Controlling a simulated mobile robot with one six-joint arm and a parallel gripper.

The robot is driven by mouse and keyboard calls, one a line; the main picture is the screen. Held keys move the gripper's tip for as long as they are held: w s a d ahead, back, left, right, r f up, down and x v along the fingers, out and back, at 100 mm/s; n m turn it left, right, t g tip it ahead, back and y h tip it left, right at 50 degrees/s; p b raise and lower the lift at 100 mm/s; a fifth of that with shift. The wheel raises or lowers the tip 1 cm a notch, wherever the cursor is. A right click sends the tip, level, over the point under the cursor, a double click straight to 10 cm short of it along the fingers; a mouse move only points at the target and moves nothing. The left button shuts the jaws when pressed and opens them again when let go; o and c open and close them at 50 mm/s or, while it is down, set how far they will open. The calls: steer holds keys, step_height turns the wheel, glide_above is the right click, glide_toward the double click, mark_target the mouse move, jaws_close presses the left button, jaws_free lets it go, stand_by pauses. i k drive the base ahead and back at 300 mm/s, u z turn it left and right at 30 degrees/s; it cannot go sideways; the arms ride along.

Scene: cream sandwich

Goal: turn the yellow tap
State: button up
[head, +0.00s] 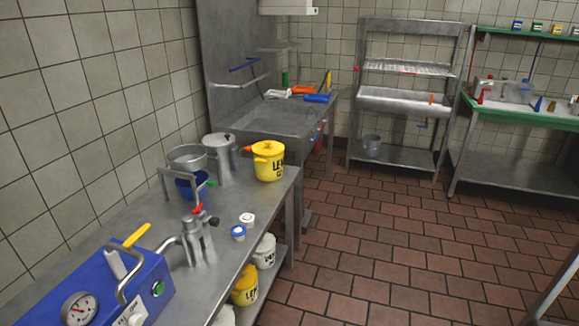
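The yellow tap (136,235) is a short yellow lever at the back of a blue machine (148,284) in the lower left. The lever lies tilted, with its far end up and to the right. A bent metal pipe (124,284) and a pale grey part (115,263) stand next to it and partly hide its base. My gripper is not in view.
A steel bench (185,220) carries the machine, a metal fitting (199,240), pots and a yellow lidded bucket (268,163). A sink table (270,118) and shelves (405,100) stand behind. The tiled floor (400,250) is clear in the middle.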

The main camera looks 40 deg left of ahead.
mark_target(128, 244)
steer(key=i, duration=1.4)
steer(key=u, duration=1.95)
steer(key=k, duration=0.1)
steer(key=u, duration=1.55)
steer(key=i, duration=1)
steer(key=u, duration=0.1)
